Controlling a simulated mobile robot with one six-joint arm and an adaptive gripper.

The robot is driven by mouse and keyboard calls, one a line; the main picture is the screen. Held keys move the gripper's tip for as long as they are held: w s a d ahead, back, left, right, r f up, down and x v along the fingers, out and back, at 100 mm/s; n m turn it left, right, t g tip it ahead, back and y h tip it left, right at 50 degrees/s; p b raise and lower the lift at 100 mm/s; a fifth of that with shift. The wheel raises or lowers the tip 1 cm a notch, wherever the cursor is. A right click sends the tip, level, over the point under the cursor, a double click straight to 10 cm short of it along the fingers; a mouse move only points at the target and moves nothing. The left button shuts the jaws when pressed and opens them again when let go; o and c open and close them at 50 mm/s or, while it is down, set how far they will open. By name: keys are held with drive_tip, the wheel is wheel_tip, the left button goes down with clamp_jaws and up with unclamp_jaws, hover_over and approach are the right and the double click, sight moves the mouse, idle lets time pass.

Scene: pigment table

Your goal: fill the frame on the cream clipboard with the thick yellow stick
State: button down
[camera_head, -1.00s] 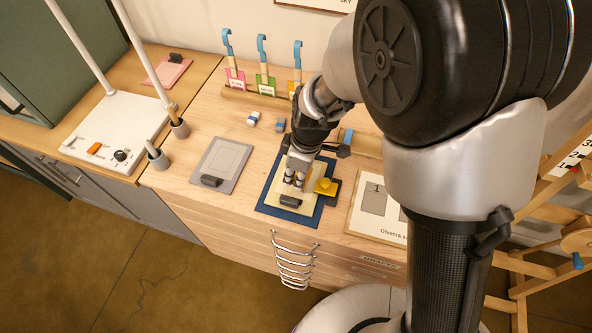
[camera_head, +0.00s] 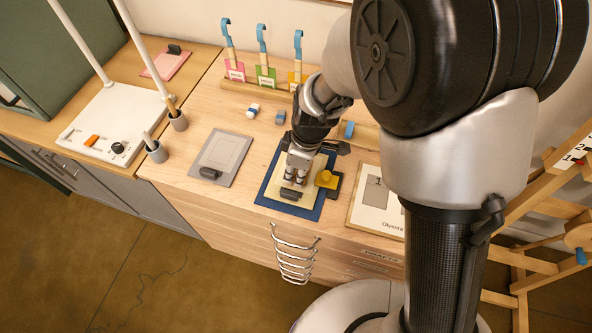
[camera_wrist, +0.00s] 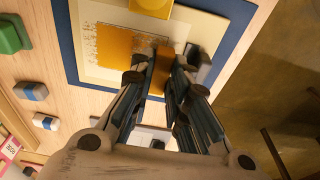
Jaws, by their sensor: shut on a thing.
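The cream clipboard (camera_head: 312,190) lies on a blue mat (camera_head: 268,196), its dark clip (camera_head: 290,194) at the front edge. It also shows in the wrist view (camera_wrist: 88,66). Its frame holds a broad ochre-yellow patch (camera_wrist: 115,42), dense in the middle, ragged and speckled at its left end. My gripper (camera_head: 294,181) is low over the clipboard, near the clip. In the wrist view my gripper (camera_wrist: 160,82) is shut on the thick yellow stick (camera_wrist: 161,66), whose end is at the patch's lower right. Whether it touches is unclear.
A yellow knob (camera_head: 326,179) on a dark block stands close right of the clipboard. A grey clipboard (camera_head: 230,150) lies left, a white numbered sheet (camera_head: 372,214) right. Coloured tags with brushes (camera_head: 265,75) stand at the back. Small blue-and-white blocks (camera_head: 252,110) lie behind.

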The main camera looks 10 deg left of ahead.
drive_tip(key=shift+f+b, duration=0.8)
drive_tip(key=shift+f, duration=0.1)
drive_tip(key=shift+w+d+r, duration=0.15)
drive_tip(key=shift+w, duration=1.6)
drive_tip(key=shift+b, duration=0.35)
drive_tip(key=shift+s+f+b, duration=0.15)
drive_tip(key=shift+s+b, duration=0.15)
drive_tip(key=shift+s, duration=0.65)
drive_tip(key=shift+s+f+b, duration=0.1)
drive_tip(key=shift+s+b, duration=0.15)
drive_tip(key=shift+s, duration=0.7)
drive_tip(key=shift+w+r, duration=0.2)
drive_tip(key=shift+w, duration=1.75)
